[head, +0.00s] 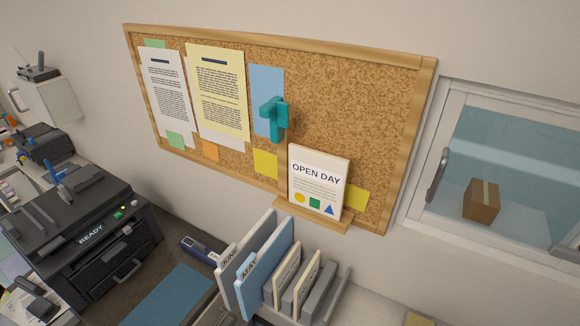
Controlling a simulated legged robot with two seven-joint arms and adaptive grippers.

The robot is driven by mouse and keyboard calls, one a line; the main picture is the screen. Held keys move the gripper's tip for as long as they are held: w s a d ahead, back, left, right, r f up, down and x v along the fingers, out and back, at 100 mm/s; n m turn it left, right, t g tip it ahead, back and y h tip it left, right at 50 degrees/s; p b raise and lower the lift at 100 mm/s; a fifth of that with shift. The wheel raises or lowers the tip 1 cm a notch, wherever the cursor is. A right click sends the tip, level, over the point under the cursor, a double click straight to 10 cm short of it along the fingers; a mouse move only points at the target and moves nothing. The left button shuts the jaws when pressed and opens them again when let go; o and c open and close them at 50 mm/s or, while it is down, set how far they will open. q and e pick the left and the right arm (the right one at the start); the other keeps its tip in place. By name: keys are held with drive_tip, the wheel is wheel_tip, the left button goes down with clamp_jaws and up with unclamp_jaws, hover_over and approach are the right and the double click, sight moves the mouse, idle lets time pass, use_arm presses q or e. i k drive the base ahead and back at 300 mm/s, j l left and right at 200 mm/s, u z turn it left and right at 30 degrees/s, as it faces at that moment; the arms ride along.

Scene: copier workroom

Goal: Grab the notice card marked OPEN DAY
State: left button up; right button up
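The OPEN DAY notice card (317,184) is white with dark lettering, small text and a yellow circle, green square and blue triangle along its bottom. It stands upright on a small wooden ledge (312,214) at the lower right of the cork board (345,100), leaning against or close to the board. Its whole front face shows. Neither of my grippers is in the head view, and nothing touches the card.
A teal hook-like piece (273,115) sticks out from the board above the card. Below stands a file rack with a JUNE folder (228,258) and a blue MAY folder (246,279). A black copier (95,240) is at left, a window (500,150) at right.

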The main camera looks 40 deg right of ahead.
sight(318, 179)
drive_tip(key=i+z, duration=0.15)
drive_tip(key=z, duration=0.25)
drive_tip(key=i+j+z, duration=0.1)
drive_tip(key=z, duration=0.35)
drive_tip(key=i+j+z, duration=0.15)
drive_tip(key=z, duration=0.25)
drive_tip(key=i, duration=0.05)
